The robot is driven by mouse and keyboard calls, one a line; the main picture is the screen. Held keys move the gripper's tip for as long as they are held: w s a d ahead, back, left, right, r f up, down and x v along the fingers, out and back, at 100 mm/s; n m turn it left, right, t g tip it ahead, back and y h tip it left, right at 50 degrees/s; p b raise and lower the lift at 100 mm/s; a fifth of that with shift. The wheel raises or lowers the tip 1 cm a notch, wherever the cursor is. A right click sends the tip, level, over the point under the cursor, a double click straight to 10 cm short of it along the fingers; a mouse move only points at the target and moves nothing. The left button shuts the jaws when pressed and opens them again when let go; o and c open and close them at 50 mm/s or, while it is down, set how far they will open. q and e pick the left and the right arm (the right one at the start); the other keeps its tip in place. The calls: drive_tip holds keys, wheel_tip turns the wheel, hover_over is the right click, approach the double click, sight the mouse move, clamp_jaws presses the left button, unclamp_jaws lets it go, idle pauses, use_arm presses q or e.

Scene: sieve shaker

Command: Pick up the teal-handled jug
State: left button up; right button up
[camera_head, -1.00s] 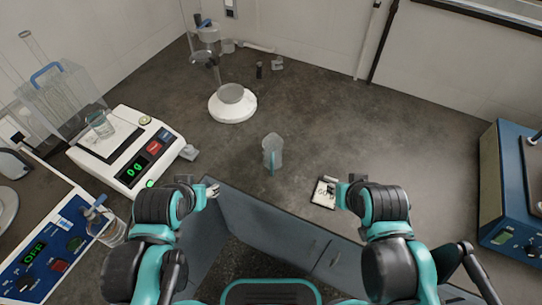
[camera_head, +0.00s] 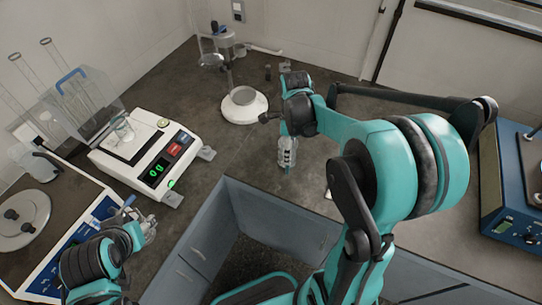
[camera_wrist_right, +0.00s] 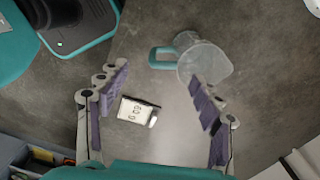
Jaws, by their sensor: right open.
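The teal-handled jug is clear. In the right wrist view its body (camera_wrist_right: 205,62) is at the upper middle, with the teal handle (camera_wrist_right: 164,58) pointing left. In the head view the jug (camera_head: 287,150) stands on the bench, partly covered by my right arm. My right gripper (camera_wrist_right: 158,86) is open and empty. Its right finger overlaps the jug's lower edge in the wrist view; contact cannot be judged. Its fingers cannot be made out clearly in the head view. My left gripper (camera_head: 146,230) is at lower left, its finger gap unclear.
A small timer (camera_wrist_right: 137,111) lies beside the jug. A white balance (camera_head: 145,150) holding a beaker, and a white-based stand (camera_head: 245,106), are at left and behind. A blue instrument (camera_head: 515,190) is at right. Cabinets (camera_head: 215,225) line the bench's front edge.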

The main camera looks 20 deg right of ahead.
sight(289, 167)
wheel_tip(289, 167, down, 7)
drive_tip(key=b, duration=0.2)
drive_tip(key=shift+r+b, duration=0.1)
drive_tip(key=shift+b, duration=0.3)
drive_tip(key=f+b, duration=0.2)
drive_tip(key=f, duration=0.3)
drive_tip(key=shift+w+d+b, duration=0.15)
drive_tip(key=shift+d+b, duration=0.15)
drive_tip(key=shift+b, duration=0.1)
clamp_jaws()
